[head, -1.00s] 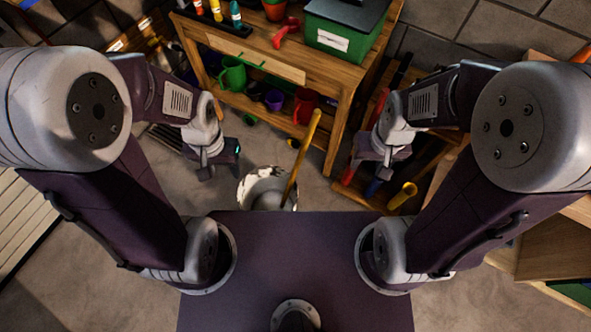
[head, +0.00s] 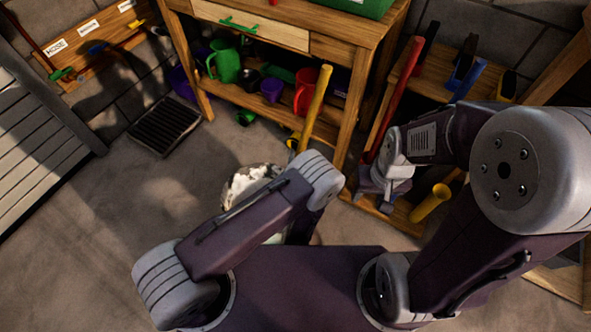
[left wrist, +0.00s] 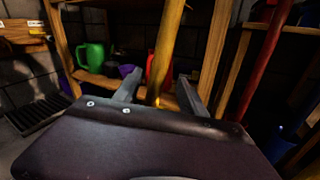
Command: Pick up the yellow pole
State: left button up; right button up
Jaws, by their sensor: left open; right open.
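The yellow pole (head: 318,105) stands tilted, its top up and to the right, in front of the wooden workbench. Its lower part is hidden behind my left arm, near a white, dark-spotted bucket (head: 240,184). In the left wrist view the pole (left wrist: 169,45) rises between the two fingers of my left gripper (left wrist: 160,92), which is open. I cannot tell whether the fingers touch it. In the head view my left gripper is hidden by its own arm. My right gripper (head: 375,197) is open and empty, to the right of the pole.
The workbench (head: 335,48) holds a green jug (head: 224,65), a purple pot (head: 271,90) and a red jug (head: 303,92) on its lower shelf. A wooden rack with a yellow tube (head: 431,203) stands at right. Floor at left is clear around a dark grate (head: 164,126).

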aim_at(302, 149)
pick_arm(q)
jog(key=w+b, duration=0.1)
jog(key=w, duration=0.2)
jog(key=shift+w, duration=0.1)
jog(key=w+b, duration=0.2)
jog(key=w, duration=0.2)
jog(key=shift+w+d, duration=0.15)
jog(key=shift+w, duration=0.05)
jog(key=shift+w+d+r, duration=0.1)
jog(key=shift+w+r, duration=0.1)
jog(key=shift+w, duration=0.2)
grip_shut()
dwell(0.7)
